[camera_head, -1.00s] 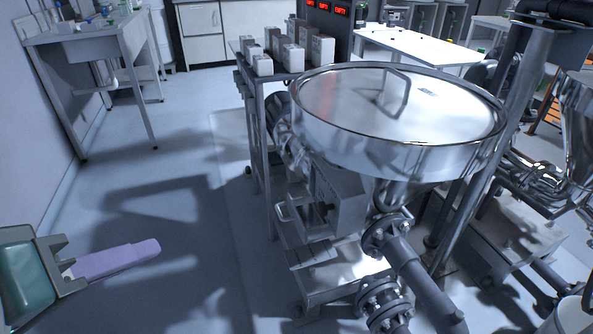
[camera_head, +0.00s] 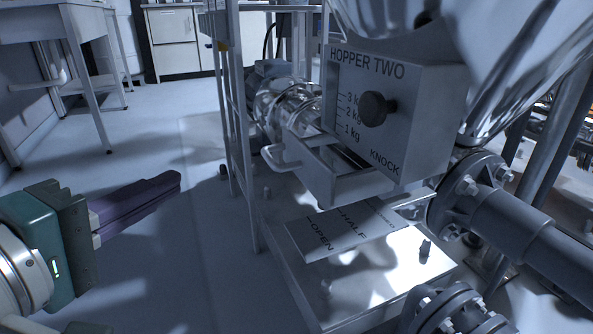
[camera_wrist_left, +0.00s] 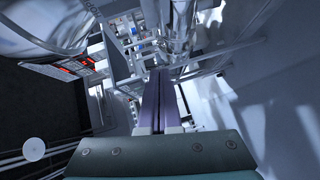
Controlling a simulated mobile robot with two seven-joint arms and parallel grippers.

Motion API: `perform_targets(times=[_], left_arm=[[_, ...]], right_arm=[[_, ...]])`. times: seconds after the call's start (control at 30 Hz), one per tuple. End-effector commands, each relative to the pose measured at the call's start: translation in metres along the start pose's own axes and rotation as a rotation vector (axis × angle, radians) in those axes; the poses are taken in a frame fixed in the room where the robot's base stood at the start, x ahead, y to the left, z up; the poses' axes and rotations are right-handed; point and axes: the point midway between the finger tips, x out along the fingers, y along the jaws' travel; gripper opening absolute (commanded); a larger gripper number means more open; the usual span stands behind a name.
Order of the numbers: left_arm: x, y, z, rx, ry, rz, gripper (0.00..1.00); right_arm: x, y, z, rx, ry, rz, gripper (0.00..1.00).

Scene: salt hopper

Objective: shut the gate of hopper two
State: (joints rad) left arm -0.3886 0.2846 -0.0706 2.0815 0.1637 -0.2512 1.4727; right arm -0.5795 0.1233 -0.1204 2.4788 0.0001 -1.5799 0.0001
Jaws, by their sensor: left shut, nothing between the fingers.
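The hopper two box (camera_head: 390,85) carries a kilogram scale, a round dark knob (camera_head: 374,108) and the word KNOCK, under the steel cone. Below it, a tray-like metal gate (camera_head: 330,175) sticks out to the left, with a bar handle (camera_head: 278,158) at its left end. A label plate (camera_head: 345,230) under the gate reads OPEN and HALF; its third word is hard to read. My left gripper (camera_head: 176,181) has its purple fingers together, empty, left of the handle and apart from it. These fingers also show in the left wrist view (camera_wrist_left: 161,75). My right gripper is not in view.
A flanged pipe (camera_head: 515,225) runs out at the lower right. A table (camera_head: 60,25) stands at the far left. The floor between it and the hopper is clear.

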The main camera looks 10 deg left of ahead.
Motion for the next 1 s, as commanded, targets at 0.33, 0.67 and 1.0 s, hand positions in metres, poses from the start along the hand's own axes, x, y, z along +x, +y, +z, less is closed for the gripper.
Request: perform_targets(times=[0.33, 0.67, 1.0], left_arm=[[0.022, -0.015, 0.002, -0.032, 0.003, 0.029, 0.0], [0.084, -0.015, 0.001, -0.029, 0.004, 0.03, 0.0], [0.126, -0.013, 0.023, -0.032, 0.002, 0.026, 0.0]], right_arm=[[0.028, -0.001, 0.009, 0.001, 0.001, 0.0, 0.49], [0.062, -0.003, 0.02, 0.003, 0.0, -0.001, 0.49], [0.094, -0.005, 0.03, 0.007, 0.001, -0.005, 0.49]])
